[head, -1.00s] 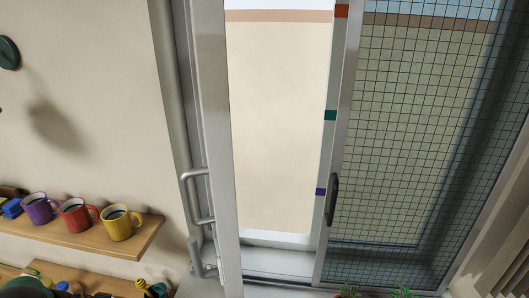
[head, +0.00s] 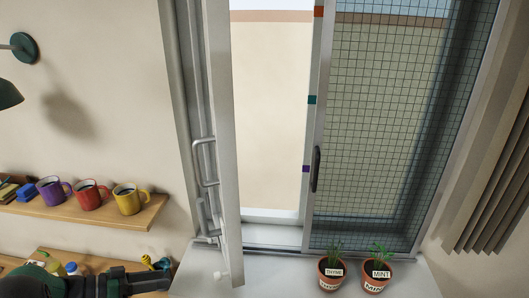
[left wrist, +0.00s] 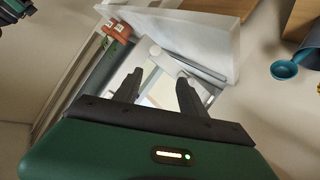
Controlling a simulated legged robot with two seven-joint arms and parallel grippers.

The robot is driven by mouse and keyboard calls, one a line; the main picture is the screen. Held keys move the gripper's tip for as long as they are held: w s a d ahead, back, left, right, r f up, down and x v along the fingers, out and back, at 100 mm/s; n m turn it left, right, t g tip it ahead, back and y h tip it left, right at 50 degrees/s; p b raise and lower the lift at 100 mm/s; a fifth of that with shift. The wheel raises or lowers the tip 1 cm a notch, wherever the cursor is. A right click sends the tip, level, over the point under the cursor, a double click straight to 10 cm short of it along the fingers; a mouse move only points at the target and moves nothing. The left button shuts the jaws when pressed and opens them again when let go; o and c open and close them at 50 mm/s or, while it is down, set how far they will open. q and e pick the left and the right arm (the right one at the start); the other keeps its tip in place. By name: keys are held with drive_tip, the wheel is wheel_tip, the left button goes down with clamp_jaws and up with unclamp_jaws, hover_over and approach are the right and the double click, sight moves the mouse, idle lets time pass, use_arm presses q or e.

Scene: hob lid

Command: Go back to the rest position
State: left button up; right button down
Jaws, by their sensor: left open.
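My left gripper (head: 150,281) enters the head view at the bottom left corner, low in front of the lower shelf and left of the sill. In the left wrist view its two dark fingers (left wrist: 157,92) stand apart with nothing between them. The open window sash (head: 222,130) stands swung out edge-on, with a silver handle (head: 205,160); the gripper is apart from it in the head view. The mesh screen panel (head: 375,120) covers the right part of the window and has a dark handle (head: 316,170). My right gripper does not show in the head view.
Thyme (head: 331,273) and mint (head: 376,272) pots stand on the sill (head: 420,278). Purple (head: 50,190), red (head: 88,195) and yellow (head: 128,199) mugs stand on the upper shelf (head: 140,217). A green wall lamp (head: 24,47) hangs upper left.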

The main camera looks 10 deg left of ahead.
use_arm(q)
drive_tip(key=w+d+r+n+t+y, duration=0.3)
drive_tip(key=w+r+t+y, duration=0.2)
drive_tip(key=w+y, duration=0.4)
drive_tip(key=s+d+f+n+g+y, duration=0.1)
drive_tip(key=s+d+f+g, duration=0.2)
drive_tip(key=s, duration=0.5)
drive_tip(key=s+d+f+n+g, duration=0.1)
drive_tip(key=s+d+f+g, duration=0.2)
drive_tip(key=s, duration=0.6)
drive_tip(key=s+d+f+g+y, duration=0.1)
drive_tip(key=s+d+f+g, duration=0.2)
drive_tip(key=s+d, duration=0.3)
drive_tip(key=s+g, duration=0.1)
drive_tip(key=s, duration=0.2)
drive_tip(key=shift+s+n+y, duration=0.2)
drive_tip(key=shift+n+y, duration=0.1)
drive_tip(key=shift+n, duration=0.1)
drive_tip(key=shift+d, duration=0.3)
drive_tip(key=shift+a, duration=0.1)
